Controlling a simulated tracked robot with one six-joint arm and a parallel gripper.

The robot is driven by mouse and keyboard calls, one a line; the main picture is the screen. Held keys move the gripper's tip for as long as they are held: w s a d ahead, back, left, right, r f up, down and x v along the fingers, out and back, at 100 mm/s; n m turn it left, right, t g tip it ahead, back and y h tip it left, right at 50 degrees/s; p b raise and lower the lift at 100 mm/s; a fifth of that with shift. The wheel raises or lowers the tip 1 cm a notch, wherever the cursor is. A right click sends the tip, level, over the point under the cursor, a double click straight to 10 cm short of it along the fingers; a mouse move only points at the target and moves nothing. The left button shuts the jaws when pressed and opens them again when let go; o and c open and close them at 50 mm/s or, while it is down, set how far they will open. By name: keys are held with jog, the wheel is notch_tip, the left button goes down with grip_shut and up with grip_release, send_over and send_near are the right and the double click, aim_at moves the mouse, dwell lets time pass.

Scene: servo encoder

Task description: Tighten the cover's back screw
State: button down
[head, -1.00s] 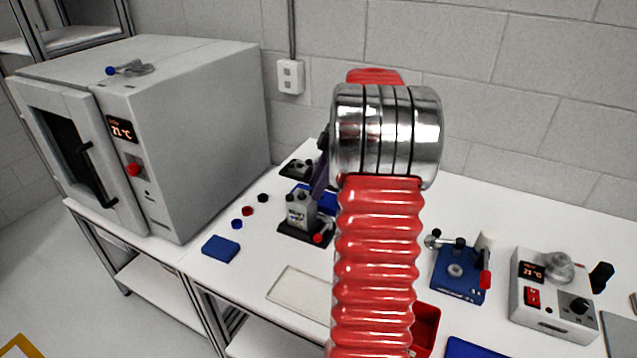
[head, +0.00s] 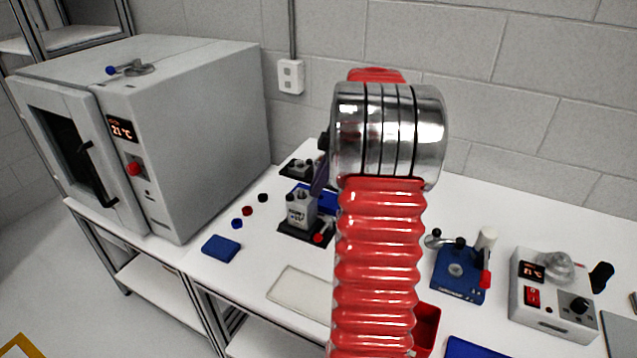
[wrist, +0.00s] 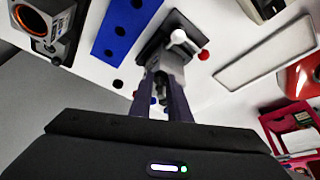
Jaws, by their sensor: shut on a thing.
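A grey servo housing (head: 301,210) stands upright on a black fixture (head: 290,231) with a red-tipped lever (head: 320,239). In the wrist view the housing (wrist: 172,62) and fixture (wrist: 153,47) lie just beyond my fingertips. My gripper (wrist: 163,80) has two dark purple fingers close together, pointing at the housing. In the head view part of a finger (head: 319,180) shows above and right of the housing, beside my red arm. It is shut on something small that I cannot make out. I cannot clearly make out the cover or its back screw.
An oven (head: 190,120) stands at the left. A blue block (head: 221,248), several small discs (head: 248,211) and a pale tray (head: 300,287) lie near the fixture. A blue lever press (head: 459,271) and a control box (head: 553,296) are at the right.

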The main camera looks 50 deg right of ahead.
jog(key=shift+s+a+r+m+t+h, duration=0.2)
jog(key=shift+m+h, duration=0.3)
jog(key=shift+m, duration=0.85)
jog(key=shift+w+a+f+m+t+h, duration=0.2)
jog(key=shift+m+h, duration=0.3)
jog(key=shift+m, duration=0.9)
jog(key=shift+s+r+m+t+h, duration=0.15)
jog(key=shift+m+t+h, duration=0.25)
jog(key=shift+m, duration=0.95)
jog(key=c, duration=1.6)
grip_release()
jog(key=shift+c, duration=0.2)
jog(key=v, duration=1.3)
jog(key=shift+a+r, duration=0.2)
jog(key=shift+r, duration=0.1)
